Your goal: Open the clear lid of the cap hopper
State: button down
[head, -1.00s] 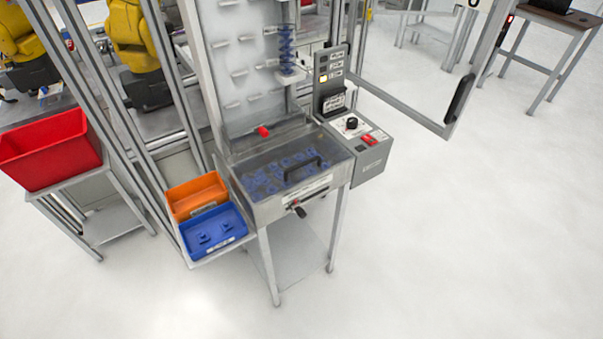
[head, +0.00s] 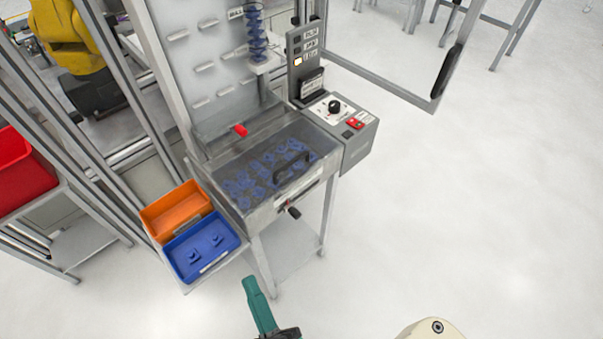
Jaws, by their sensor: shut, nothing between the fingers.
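The cap hopper (head: 262,217) stands on a grey metal stand, left of the middle in the head view. Its clear lid (head: 236,170) lies flat and closed over several blue caps (head: 262,172). A black bar handle (head: 292,167) is fixed near the lid's front right edge. A dark knob (head: 293,212) sticks out of the hopper's front below the label. My gripper (head: 250,285), with teal fingers, is at the bottom of the view, below and in front of the hopper. It is shut, empty and apart from the lid; its base is cut off by the frame.
An orange bin (head: 172,209) and a blue bin (head: 176,258) with a few caps sit left of the hopper. A control box (head: 350,143) is at its right. An open framed door (head: 420,92) stands beyond. Clear floor lies right and front.

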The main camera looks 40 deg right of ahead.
jog(key=w+d+r+n+t+y, duration=0.25)
jog(key=w+d+n, duration=0.3)
jog(key=n, duration=0.35)
jog(key=n+g+y, duration=0.4)
jog(key=n, duration=1.6)
send_near(304, 174)
jog(key=shift+t, duration=0.25)
jog(key=x, duration=0.6)
jog(key=a+r+x, duration=0.1)
jog(key=x, duration=0.2)
jog(key=shift+w+a+r, duration=0.1)
jog(key=shift+r, duration=0.05)
jog(key=shift+r, duration=0.1)
